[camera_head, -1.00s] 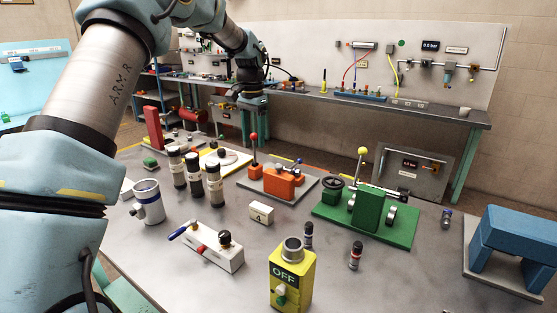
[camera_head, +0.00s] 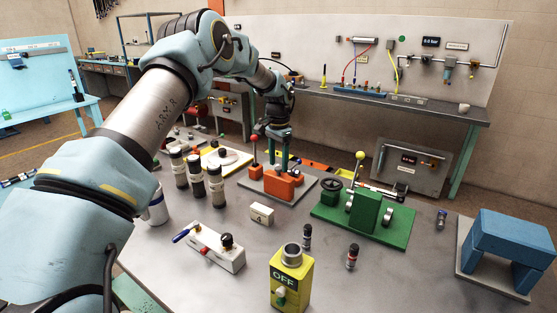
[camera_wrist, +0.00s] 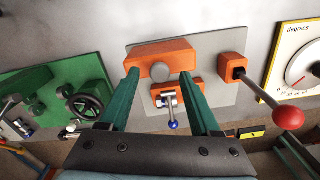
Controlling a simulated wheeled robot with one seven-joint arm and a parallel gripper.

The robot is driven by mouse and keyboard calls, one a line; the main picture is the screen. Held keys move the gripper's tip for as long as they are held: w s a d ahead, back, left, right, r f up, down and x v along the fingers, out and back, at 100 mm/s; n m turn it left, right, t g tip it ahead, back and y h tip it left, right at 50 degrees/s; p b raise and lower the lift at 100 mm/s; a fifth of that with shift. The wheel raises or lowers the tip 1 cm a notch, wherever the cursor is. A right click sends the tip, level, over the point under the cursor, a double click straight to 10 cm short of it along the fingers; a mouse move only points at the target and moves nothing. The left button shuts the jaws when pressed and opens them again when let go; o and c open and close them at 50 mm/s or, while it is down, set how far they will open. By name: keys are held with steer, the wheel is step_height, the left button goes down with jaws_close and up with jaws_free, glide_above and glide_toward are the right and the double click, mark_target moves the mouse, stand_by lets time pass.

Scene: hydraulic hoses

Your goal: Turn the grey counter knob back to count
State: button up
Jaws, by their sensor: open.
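A round grey knob (camera_wrist: 160,73) shows at the orange block (camera_wrist: 178,55) in the wrist view; I cannot tell whether it is the counter knob. Below it is a smaller orange part with a metal lever ending in a blue ball (camera_wrist: 174,124). My gripper (camera_wrist: 162,76) is open, its two green fingers on either side of the grey knob, with no clear contact. In the head view my gripper (camera_head: 277,165) hangs over the orange fixture (camera_head: 289,186) and hides part of it. A small white box marked 4 (camera_head: 261,213) stands in front.
A red-ball lever (camera_wrist: 287,117) stands right of the fingers in the wrist view, beside a degrees dial (camera_wrist: 300,75). A green fixture with a handwheel (camera_head: 367,214) is right in the head view. Several dark bottles (camera_head: 197,182) stand left, a yellow OFF box (camera_head: 291,280) in front.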

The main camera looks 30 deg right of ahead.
steer(key=shift+f, duration=0.65)
jaws_close()
